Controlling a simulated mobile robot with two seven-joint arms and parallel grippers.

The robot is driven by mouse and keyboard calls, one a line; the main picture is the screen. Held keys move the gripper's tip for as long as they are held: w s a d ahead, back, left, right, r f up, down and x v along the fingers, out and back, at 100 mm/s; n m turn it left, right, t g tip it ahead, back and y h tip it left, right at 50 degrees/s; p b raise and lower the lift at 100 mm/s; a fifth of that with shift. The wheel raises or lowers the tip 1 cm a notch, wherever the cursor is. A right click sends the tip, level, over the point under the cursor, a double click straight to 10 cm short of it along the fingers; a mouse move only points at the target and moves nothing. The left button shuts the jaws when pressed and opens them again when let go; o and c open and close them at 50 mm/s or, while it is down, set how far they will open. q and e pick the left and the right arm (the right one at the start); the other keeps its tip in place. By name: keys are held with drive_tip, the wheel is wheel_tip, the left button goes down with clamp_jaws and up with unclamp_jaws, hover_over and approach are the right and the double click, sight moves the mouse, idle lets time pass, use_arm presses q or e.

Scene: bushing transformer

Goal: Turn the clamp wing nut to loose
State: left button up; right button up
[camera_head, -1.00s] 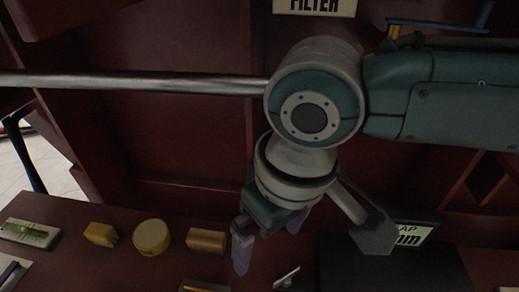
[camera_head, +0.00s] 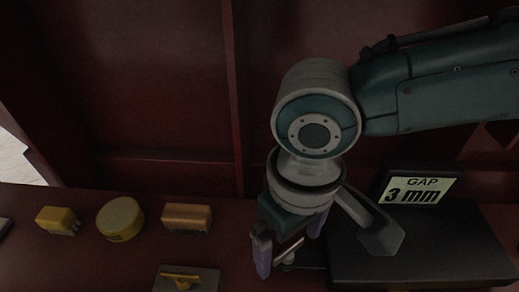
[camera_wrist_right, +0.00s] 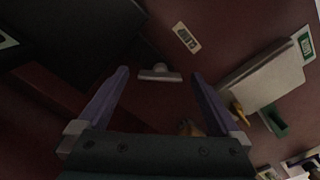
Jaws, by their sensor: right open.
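A pale metal T-shaped piece, which looks like the clamp wing nut (camera_wrist_right: 160,73), shows in the right wrist view, with its bar lying across the picture between the fingertips. In the head view the wing nut (camera_head: 290,251) is partly hidden by my right gripper. My right gripper (camera_head: 289,254) points down, open and empty, its purple fingers one on each side of the nut as seen. In the right wrist view the open fingers (camera_wrist_right: 160,80) frame the nut. I cannot tell how far above it they are. My left gripper is not in view.
A black block (camera_head: 430,245) with a "GAP 3 mm" sign (camera_head: 420,190) stands right of the gripper. On the left are a yellow brush (camera_head: 58,219), a round yellow tin (camera_head: 120,219), a copper-coloured brush (camera_head: 187,217) and a grey plate with a yellow handle (camera_head: 183,279).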

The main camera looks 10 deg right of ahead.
drive_tip(key=shift+c, duration=1.2)
drive_tip(key=c, duration=1.1)
drive_tip(key=shift+p, duration=0.4)
drive_tip(key=shift+c, duration=0.2)
drive_tip(key=n+p, duration=0.1)
drive_tip(key=p, duration=0.1)
drive_tip(key=n+p, duration=0.1)
drive_tip(key=p, duration=0.2)
drive_tip(key=shift+s+r+n+p, duration=0.1)
drive_tip(key=shift+r+n+p, duration=0.15)
drive_tip(key=shift+n+p, duration=0.1)
drive_tip(key=shift+f+n, duration=0.15)
drive_tip(key=shift+n, duration=0.3)
drive_tip(key=shift+f+n, duration=0.1)
drive_tip(key=shift+n, duration=0.7)
drive_tip(key=shift+n+p, duration=0.45)
drive_tip(key=shift+n, duration=1.85)
